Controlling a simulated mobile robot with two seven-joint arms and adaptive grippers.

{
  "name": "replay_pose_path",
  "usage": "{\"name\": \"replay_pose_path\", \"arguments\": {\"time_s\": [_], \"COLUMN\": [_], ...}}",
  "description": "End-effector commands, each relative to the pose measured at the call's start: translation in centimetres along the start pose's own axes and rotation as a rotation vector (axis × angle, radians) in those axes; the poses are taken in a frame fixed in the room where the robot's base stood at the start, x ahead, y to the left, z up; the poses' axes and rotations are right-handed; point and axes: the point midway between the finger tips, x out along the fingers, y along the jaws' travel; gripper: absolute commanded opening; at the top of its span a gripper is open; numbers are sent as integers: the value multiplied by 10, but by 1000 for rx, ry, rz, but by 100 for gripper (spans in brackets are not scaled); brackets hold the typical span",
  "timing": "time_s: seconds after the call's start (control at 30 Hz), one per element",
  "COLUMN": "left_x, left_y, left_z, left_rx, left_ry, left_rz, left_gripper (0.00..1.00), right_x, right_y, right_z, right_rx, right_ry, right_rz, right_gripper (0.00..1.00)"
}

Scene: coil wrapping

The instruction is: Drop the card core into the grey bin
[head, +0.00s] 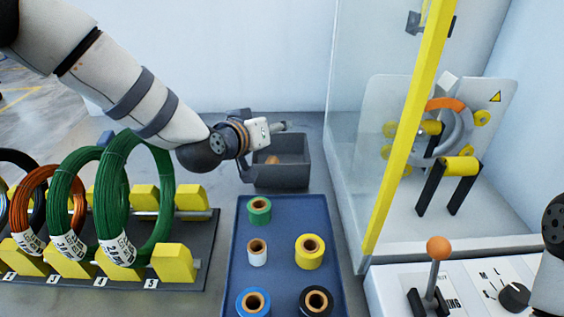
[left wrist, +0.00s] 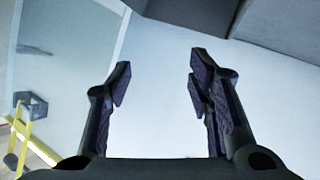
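The grey bin (head: 284,178) stands behind the blue tray in the head view. A small brown thing (head: 272,160) shows inside it, probably the card core; it is partly shaded and small. My left gripper (head: 280,127) is above the bin's back edge, its hand tilted toward the right. In the left wrist view its two fingers (left wrist: 158,80) are wide apart with nothing between them. No card core shows in that view. My right gripper is out of view; only part of my right arm shows at the right edge of the head view.
A blue tray (head: 285,275) holds several tape rolls. Green and orange coils (head: 140,200) stand on a rack at left. At right are a wrapping machine (head: 445,140) behind a yellow post (head: 410,140) and a control panel with an orange-knobbed lever (head: 438,250).

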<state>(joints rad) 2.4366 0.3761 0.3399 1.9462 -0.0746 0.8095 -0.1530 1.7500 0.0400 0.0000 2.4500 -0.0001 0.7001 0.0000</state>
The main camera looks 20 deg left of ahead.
Motion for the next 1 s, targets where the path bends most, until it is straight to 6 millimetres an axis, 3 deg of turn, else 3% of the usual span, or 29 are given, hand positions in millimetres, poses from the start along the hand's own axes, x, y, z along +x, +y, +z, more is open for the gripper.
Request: {"name": "replay_pose_path", "arguments": {"time_s": [0.17, 0.4, 0.6, 1.0], "left_x": [-10, -73, -111, -120], "left_y": [0, 0, 0, 0], "left_z": [0, -1, -1, 0], "left_rx": [0, -1, 0, 0], "left_ry": [0, 1, 1, 0], "left_rz": [0, 1, 1, 0], "left_gripper": [47, 47, 47, 47], "right_x": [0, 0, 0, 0], "right_y": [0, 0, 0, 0], "right_z": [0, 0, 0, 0], "right_rx": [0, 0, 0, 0], "right_ry": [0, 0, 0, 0], "right_rz": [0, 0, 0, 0], "right_gripper": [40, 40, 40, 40]}}
